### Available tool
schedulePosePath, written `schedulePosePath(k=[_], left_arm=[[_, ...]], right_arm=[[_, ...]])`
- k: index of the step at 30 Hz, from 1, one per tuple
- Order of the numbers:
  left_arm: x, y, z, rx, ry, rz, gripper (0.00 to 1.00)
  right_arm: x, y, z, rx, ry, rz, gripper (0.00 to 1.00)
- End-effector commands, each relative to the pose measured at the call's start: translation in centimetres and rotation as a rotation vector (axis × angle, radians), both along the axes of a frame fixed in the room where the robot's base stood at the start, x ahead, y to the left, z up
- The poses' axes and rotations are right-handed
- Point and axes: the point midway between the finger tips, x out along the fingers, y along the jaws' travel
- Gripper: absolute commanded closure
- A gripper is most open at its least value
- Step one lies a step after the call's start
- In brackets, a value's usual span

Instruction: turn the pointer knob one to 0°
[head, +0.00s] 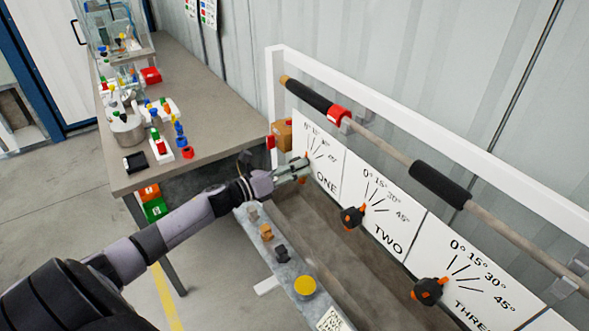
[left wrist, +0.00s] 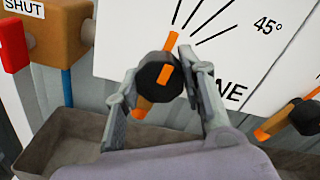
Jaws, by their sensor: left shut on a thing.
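Pointer knob one (left wrist: 160,75) is a black hub with an orange pointer bar on the white panel marked ONE (head: 326,160). In the left wrist view the bar's narrow upper end points up toward the leftmost visible scale line; its lower end slants down-left. The 45° label lies to the upper right; the other labels are out of that view. My left gripper (head: 303,168) is at this knob, with one finger on each side of it in the left wrist view (left wrist: 162,88). It is shut on the knob. In the head view the gripper mostly hides the knob. My right gripper is not in view.
Knobs two (head: 352,216) and three (head: 428,290) sit along the panels to the right. A rail with black grips (head: 440,185) runs above. A brown box marked SHUT (left wrist: 60,30) is left of knob one. A trough lies below; a cluttered table (head: 200,110) stands left.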

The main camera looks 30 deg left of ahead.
Motion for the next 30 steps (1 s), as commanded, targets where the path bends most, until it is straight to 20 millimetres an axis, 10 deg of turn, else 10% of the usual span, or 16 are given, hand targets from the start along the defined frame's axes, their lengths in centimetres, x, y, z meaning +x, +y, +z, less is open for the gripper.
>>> schedulePosePath(k=[26, 27, 30], left_arm=[[-0.17, -0.27, -0.42, -0.159, 0.072, -0.005, 1.0], [-0.18, -0.28, -0.44, -0.159, 0.072, -0.005, 0.6], [-0.17, -0.28, -0.42, -0.157, 0.071, -0.005, 0.53]], right_arm=[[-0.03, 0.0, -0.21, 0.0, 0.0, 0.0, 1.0], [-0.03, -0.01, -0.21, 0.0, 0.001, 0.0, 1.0], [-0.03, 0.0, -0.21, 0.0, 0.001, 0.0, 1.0]])
